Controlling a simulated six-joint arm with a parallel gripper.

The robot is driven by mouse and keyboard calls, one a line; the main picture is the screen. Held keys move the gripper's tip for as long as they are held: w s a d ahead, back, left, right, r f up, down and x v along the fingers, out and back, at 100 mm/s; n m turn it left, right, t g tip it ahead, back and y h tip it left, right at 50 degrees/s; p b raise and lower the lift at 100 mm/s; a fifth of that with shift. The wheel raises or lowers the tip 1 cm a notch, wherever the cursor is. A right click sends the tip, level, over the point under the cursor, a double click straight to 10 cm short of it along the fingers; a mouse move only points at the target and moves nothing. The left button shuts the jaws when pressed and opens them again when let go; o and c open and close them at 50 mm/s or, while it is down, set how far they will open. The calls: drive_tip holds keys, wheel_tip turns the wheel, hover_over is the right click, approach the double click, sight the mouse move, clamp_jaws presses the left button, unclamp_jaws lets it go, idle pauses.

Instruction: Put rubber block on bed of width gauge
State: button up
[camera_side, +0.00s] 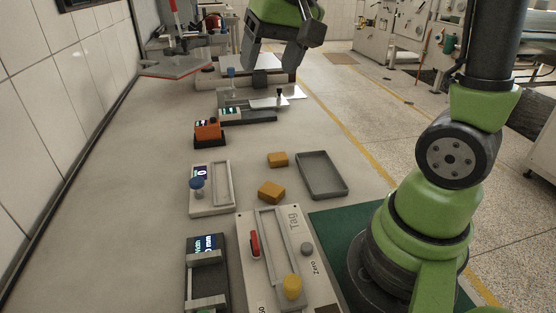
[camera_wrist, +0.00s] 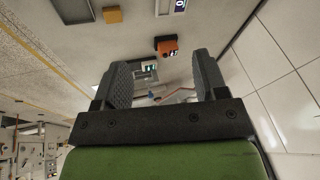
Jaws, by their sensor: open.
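Two tan-orange blocks lie on the bench, one (camera_side: 278,159) farther back and one (camera_side: 271,191) nearer; I cannot tell whether either or both are rubber. One block also shows in the wrist view (camera_wrist: 112,15). The width gauge (camera_side: 208,278), a dark device with a lit "Width mm" display, stands at the lower left of the side view. Its dark bed between two grey crosspieces looks bare. My gripper (camera_side: 268,66) is open and empty, raised over the far end of the bench, well beyond the blocks. Its two ridged fingers stand apart in the wrist view (camera_wrist: 164,82).
A grey tray (camera_side: 321,175) lies right of the blocks. A white device with a blue knob (camera_side: 211,188), an orange device (camera_side: 208,133) and a "Tag/Zero" device (camera_side: 282,255) stand around them. Scale-like equipment (camera_side: 248,104) is farther back. The left bench strip is clear.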

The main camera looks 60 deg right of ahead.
drive_tip(key=w+d+f+m+g, duration=0.1)
drive_tip(key=w+d+f+g, duration=0.1)
drive_tip(key=w+d+f, duration=0.3)
drive_tip(key=m+g, duration=0.2)
hover_over(278, 156)
drive_tip(key=f, duration=1.8)
drive_tip(key=shift+s+a+f, duration=0.2)
drive_tip(key=shift+f, duration=0.2)
drive_tip(key=shift+w+d+f, duration=0.1)
drive_tip(key=shift+f, duration=1.3)
drive_tip(key=shift+w+d+f, duration=0.1)
drive_tip(key=shift+f, duration=1.25)
drive_tip(key=c, duration=0.8)
drive_tip(key=shift+o, duration=0.2)
drive_tip(key=shift+r, duration=0.1)
